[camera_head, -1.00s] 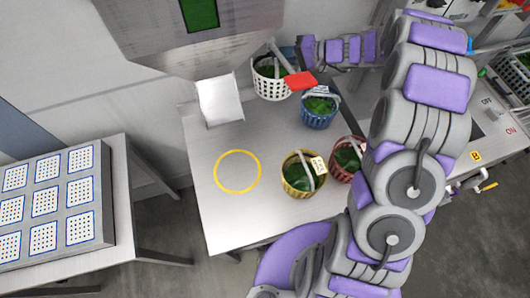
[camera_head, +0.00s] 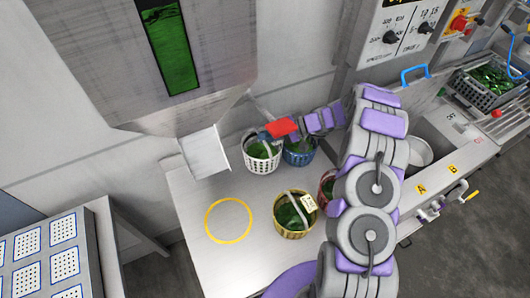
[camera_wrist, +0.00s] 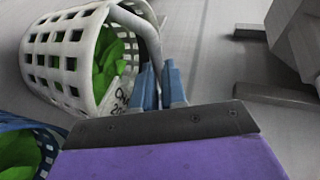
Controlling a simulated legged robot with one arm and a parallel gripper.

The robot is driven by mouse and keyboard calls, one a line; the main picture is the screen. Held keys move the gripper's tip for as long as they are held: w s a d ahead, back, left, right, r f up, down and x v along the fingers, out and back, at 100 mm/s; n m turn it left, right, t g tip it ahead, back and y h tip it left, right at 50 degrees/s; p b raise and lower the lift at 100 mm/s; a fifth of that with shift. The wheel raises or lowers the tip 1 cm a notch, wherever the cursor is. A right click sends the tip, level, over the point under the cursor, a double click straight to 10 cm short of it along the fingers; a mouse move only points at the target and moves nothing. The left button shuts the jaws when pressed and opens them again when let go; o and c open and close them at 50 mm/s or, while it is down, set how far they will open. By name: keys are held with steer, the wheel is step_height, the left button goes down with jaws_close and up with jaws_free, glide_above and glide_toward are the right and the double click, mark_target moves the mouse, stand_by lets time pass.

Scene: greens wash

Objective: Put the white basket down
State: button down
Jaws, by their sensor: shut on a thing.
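The white basket (camera_head: 262,163), filled with greens, is over the back of the steel table (camera_head: 186,201), left of the blue basket (camera_head: 300,158). My gripper (camera_head: 264,136) is above it at its handle. In the wrist view the gripper's blue-grey fingers (camera_wrist: 162,84) are closed at the handle of the white basket (camera_wrist: 62,58), which looks tilted there, with a lettered tag beside the fingers. I cannot tell whether its base touches the table. A yellow ring (camera_head: 228,199) marks an empty patch of table at the front left of the basket.
A yellow basket (camera_head: 293,229) with a tag stands right of the ring, and a red basket (camera_head: 325,188) is partly hidden by my arm. A chute (camera_head: 205,152) hangs left of the white basket. The table around the ring is clear.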

step_height(320, 180, down, 5)
steer(key=shift+a+r, duration=0.1)
steer(key=shift+r, duration=0.1)
steer(key=shift+a+f, duration=0.15)
steer(key=shift+f, duration=0.05)
steer(key=c, duration=1.2)
jaws_free()
steer(key=shift+d+b, duration=0.3)
steer(key=shift+d, duration=0.15)
steer(key=shift+a, duration=0.35)
steer(key=p+v, duration=0.1)
steer(key=v, duration=0.6)
steer(key=shift+s+d+r, duration=0.1)
steer(key=shift+d+r, duration=0.05)
steer(key=shift+d, duration=0.25)
steer(key=shift+a, duration=0.1)
